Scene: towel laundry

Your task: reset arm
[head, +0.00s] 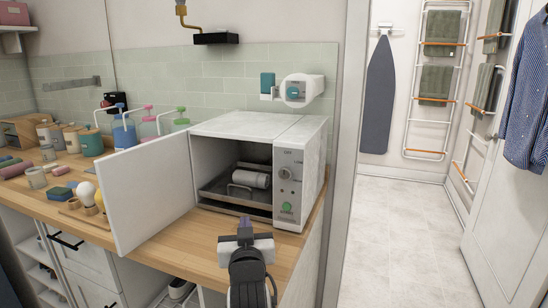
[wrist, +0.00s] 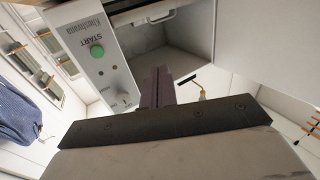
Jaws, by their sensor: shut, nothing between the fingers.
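My gripper (head: 245,222) is in front of the white countertop machine, below its opening in the head view. Its purple fingers are shut together and empty, and they also show in the wrist view (wrist: 161,86). The machine (head: 240,128) has its door (head: 146,200) swung wide open to the left. A rolled grey-white towel (head: 250,179) lies inside on a dark tray (head: 221,189). The wrist view shows the machine's control panel (wrist: 92,68) at a tilt, with a green START button (wrist: 97,52).
The wooden counter (head: 166,250) carries several bottles, cans and cups left of the door. Light bulbs (head: 86,193) stand near the door. A doorway at right opens on a clear tiled floor (head: 390,240), with towel racks (head: 436,85) and an ironing board (head: 379,95).

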